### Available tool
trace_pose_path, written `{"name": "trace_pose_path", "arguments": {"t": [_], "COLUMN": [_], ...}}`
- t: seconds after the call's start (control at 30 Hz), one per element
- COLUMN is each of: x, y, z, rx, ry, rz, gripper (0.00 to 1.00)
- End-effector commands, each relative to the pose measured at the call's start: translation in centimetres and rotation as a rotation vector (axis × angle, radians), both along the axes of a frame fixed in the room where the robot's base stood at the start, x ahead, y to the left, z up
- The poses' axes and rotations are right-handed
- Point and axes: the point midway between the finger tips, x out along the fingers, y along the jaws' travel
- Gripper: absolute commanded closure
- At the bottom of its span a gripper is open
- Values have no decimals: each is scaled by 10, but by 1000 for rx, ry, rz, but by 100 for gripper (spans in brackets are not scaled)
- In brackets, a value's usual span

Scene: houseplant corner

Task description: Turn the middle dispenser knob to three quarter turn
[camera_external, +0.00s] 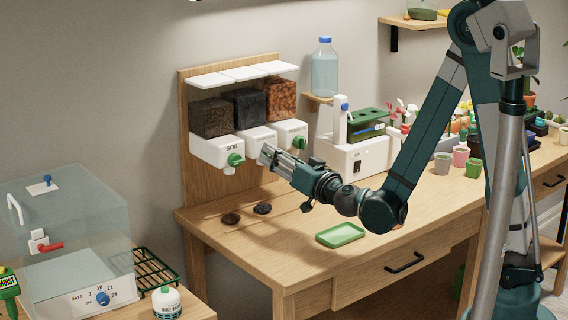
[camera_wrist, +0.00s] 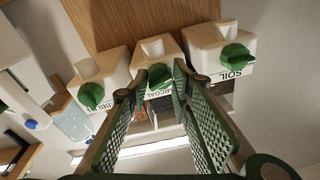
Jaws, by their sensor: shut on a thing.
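The dispenser has three white boxes side by side on a wooden backboard, each with a green knob. In the wrist view, which is upside down, the middle box (camera_wrist: 158,48) reads CHARCOAL, and its knob (camera_wrist: 159,74) sits between the fingertips of my gripper (camera_wrist: 162,71). My gripper (camera_external: 266,153) is shut on this middle knob and hides it in the external view. The soil knob (camera_external: 235,160) and the pebbles knob (camera_external: 299,143) are on either side, apart from my fingers. The middle knob's exact angle is hard to tell.
Two dark discs (camera_external: 263,208) lie on the table (camera_external: 290,250) below the dispenser. A green tray (camera_external: 340,235) lies near the front edge. A white machine (camera_external: 357,160) stands to the right. A clear box (camera_external: 70,235) stands at lower left.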

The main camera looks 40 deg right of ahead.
Motion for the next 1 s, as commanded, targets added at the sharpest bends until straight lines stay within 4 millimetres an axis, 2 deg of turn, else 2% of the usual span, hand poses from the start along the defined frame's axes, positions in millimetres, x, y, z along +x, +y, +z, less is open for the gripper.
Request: {"name": "trace_pose_path", "arguments": {"t": [0.4, 1.0], "x": [0, 0], "y": [1, 1], "z": [0, 0], "rx": [271, 324], "ry": [0, 1], "rz": [-1, 0], "gripper": [90, 90]}}
